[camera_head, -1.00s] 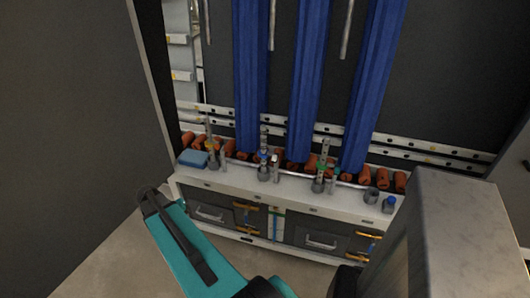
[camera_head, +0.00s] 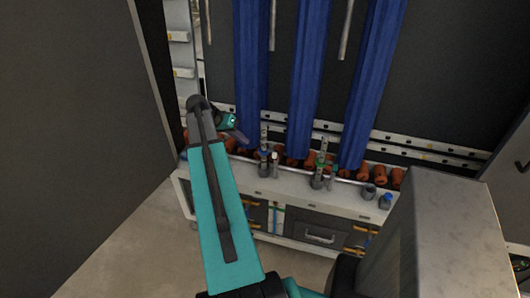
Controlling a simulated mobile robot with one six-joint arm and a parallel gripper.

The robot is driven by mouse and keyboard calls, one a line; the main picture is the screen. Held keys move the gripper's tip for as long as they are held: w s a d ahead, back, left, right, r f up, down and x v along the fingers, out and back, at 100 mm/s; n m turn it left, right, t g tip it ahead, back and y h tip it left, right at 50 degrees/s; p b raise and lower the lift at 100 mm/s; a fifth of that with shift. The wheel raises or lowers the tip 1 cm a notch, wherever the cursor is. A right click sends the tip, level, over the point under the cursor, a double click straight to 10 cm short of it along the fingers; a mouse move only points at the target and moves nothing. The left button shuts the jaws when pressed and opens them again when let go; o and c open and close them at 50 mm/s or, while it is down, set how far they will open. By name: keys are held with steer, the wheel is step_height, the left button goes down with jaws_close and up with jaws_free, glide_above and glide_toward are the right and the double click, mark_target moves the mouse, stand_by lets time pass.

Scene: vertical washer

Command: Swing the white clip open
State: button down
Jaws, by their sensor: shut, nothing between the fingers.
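I cannot pick out a white clip for certain; any clip on the washer front is too small to tell or hidden behind my arm. My gripper (camera_head: 240,137) is small in the head view, at the end of my teal wrist, over the left part of the white bench. It is shut and holds nothing that I can see. It appears near the left blue column's foot, but its distance from it is unclear. My arm covers the left end of the bench and the left drawer.
Three blue columns, such as the middle one (camera_head: 305,80), rise behind the white bench (camera_head: 290,192). Small valve fittings (camera_head: 322,170) and orange cylinders stand along it. A dark drawer (camera_head: 320,235) is below. A grey block (camera_head: 450,230) fills the lower right; a dark panel stands left.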

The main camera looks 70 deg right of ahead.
steer(key=shift+f, duration=0.1)
steer(key=s+d+f+p, duration=0.4)
steer(key=s+f+p, duration=0.1)
steer(key=s+f, duration=0.3)
steer(key=shift+s, duration=0.2)
stand_by(0.8)
steer(key=shift+d, duration=0.1)
stand_by(0.4)
